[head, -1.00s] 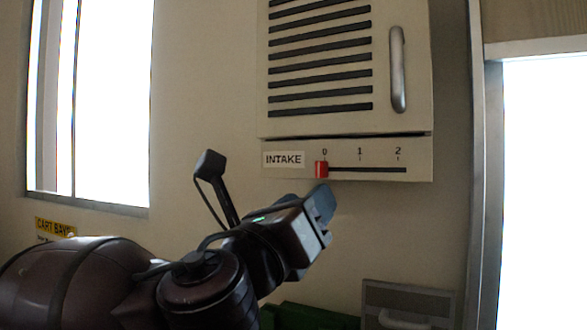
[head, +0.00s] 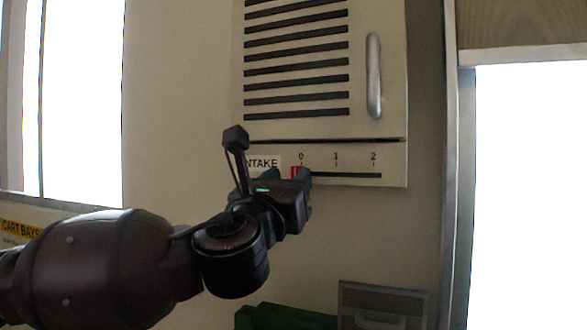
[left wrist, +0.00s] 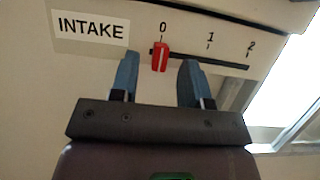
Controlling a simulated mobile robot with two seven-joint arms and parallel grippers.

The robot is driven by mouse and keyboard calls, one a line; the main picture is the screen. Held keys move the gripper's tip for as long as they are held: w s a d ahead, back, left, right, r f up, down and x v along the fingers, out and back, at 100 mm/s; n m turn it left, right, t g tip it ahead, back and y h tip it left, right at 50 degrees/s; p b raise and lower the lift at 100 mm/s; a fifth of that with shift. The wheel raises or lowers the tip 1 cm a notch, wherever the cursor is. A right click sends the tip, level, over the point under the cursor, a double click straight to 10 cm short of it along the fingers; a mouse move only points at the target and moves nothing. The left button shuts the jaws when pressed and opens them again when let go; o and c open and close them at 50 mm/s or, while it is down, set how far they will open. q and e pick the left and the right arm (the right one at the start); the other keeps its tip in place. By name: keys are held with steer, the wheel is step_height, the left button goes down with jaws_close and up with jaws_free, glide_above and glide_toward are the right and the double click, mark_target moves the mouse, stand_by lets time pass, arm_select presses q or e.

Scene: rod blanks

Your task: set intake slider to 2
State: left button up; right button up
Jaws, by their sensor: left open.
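The red intake slider knob (head: 297,173) sits at the 0 mark, at the left end of its dark slot (head: 345,175). The knob also shows in the left wrist view (left wrist: 160,57), below the 0. The INTAKE label (left wrist: 91,27) is to its left, partly covered by my arm in the head view. My left gripper (head: 289,175) is open at the slider panel. In the left wrist view its two blue fingers (left wrist: 160,80) stand apart, one on each side of the knob's line, with a gap to it on both sides. Contact with the knob does not show.
Above the slider is a slatted vent cabinet (head: 390,110) with a vertical metal handle (head: 374,76). A grey case (head: 383,300) and a green object (head: 285,317) are low down. A bright doorway is at right, a window at left. The wall right of the gripper is clear.

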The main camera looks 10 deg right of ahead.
arm_select(q)
steer(key=shift+x, duration=1.25)
jaws_close()
